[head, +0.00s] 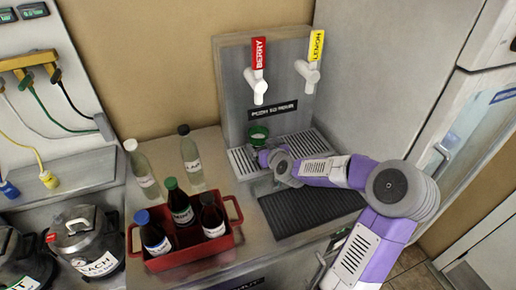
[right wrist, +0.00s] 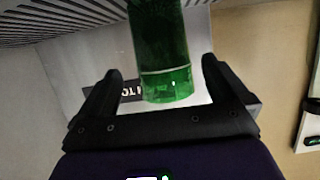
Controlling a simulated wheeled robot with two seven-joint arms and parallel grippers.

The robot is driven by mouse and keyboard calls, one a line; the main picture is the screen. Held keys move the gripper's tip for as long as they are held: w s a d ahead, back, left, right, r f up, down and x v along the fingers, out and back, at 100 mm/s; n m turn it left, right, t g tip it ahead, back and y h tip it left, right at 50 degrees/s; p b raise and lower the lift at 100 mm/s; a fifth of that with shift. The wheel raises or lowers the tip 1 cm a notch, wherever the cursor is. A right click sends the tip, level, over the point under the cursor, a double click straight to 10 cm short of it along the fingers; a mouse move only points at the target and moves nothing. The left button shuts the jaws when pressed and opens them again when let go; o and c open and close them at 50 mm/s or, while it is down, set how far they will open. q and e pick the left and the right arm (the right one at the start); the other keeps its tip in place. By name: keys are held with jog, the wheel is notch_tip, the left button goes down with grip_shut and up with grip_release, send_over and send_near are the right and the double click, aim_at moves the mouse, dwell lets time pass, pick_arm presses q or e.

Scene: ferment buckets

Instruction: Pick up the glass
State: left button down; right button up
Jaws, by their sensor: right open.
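A green glass (head: 258,132) stands upright on the drip tray (head: 240,160) below the red-handled BERRY tap. My right gripper (head: 265,156) is at the tray, close in front of the glass, and its fingers are mostly hidden in the head view. In the right wrist view the green glass (right wrist: 166,60) lies between the two spread fingers of my right gripper (right wrist: 162,72), with a visible gap on each side. The gripper is open and holds nothing. My left gripper is not in view.
The BERRY tap (head: 257,75) and yellow LEMON tap (head: 312,65) overhang the tray. A black ribbed mat (head: 310,208) lies in front. At left are a red crate (head: 190,259) of bottles, two pale bottles (head: 142,170) and a lidded steel bucket (head: 85,240).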

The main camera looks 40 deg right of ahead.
jog(key=b+x, duration=0.1)
jog(key=x, duration=0.4)
jog(key=shift+a+f, duration=0.1)
jog(key=shift+a, duration=0.1)
jog(key=shift+c, duration=0.5)
jog(key=c, duration=1.2)
jog(key=shift+c, duration=0.8)
